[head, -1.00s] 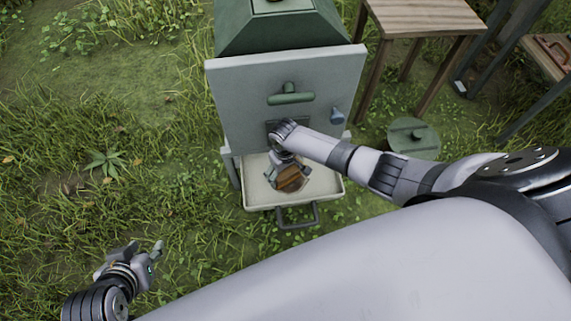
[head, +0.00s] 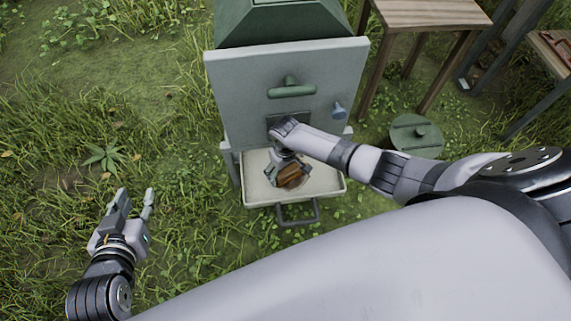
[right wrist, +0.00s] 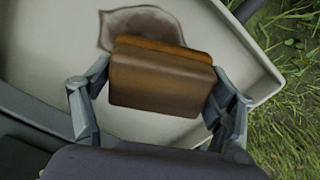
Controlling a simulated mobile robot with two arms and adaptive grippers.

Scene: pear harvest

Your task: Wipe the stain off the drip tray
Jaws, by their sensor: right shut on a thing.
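The drip tray (head: 256,190) is a shallow cream tray with a dark front handle, low at the front of the grey-green machine. My right gripper (head: 290,175) is over the tray, shut on a brown block-like wiper with an orange-brown layer (head: 291,177). In the right wrist view the wiper (right wrist: 163,80) sits between the fingers, and the brown stain (right wrist: 125,22) with a dark outline shows just beyond it, partly covered by it. Whether the wiper touches the tray is hard to tell. My left gripper (head: 134,204) is open and empty above the grass at lower left.
The machine's grey front panel (head: 240,90) with a green handle (head: 291,90) rises behind the tray. A round green lid (head: 416,134) lies on the grass to the right. A wooden table (head: 432,14) stands at upper right. Grass left of the tray is open.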

